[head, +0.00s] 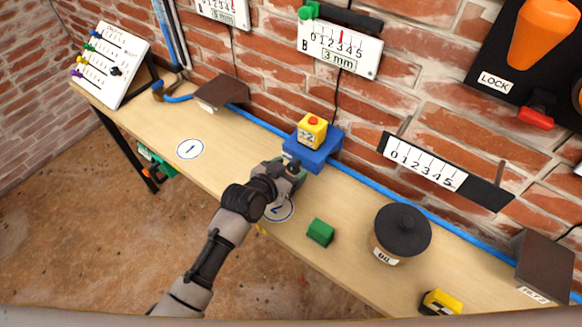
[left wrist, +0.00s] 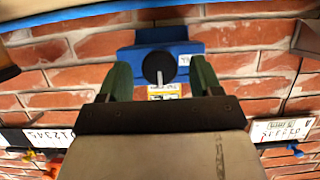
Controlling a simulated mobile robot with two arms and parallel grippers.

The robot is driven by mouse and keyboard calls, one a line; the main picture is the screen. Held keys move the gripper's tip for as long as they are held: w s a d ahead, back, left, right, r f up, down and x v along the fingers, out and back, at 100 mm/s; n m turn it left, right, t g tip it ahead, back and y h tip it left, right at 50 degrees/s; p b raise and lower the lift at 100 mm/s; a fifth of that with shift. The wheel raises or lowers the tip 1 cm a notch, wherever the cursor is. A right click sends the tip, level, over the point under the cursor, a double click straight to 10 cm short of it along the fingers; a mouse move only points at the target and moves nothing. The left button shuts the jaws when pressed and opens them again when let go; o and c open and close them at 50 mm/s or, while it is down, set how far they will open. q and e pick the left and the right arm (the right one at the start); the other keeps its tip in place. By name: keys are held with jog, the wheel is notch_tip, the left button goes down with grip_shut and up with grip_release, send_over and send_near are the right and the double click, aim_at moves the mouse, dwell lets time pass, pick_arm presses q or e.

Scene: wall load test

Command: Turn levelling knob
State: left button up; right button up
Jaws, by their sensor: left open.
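A blue levelling block (head: 318,152) stands on the bench against the brick wall, with a yellow weight (head: 311,130) with a red top on it. In the left wrist view, the blue block (left wrist: 190,48) bears a dark round knob (left wrist: 158,67) on its front face. My left gripper (head: 292,172) is at the front of the block and hides most of the knob in the head view. In the left wrist view, the two green fingers (left wrist: 161,80) are apart, one on each side of the knob, with gaps visible. My right gripper is not in view.
A green block (head: 320,232), a dark-lidded oil pot (head: 400,235) and a yellow-black block (head: 440,302) stand to the right on the bench (head: 350,262). A blue line runs along the wall. Scale panel B (head: 340,45) hangs above. The bench left of my arm is fairly clear.

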pick_arm(q)
jog(key=shift+w+d+f, duration=0.25)
jog(key=shift+w+d, duration=0.05)
jog(key=shift+w, duration=0.15)
jog(key=c, duration=0.9)
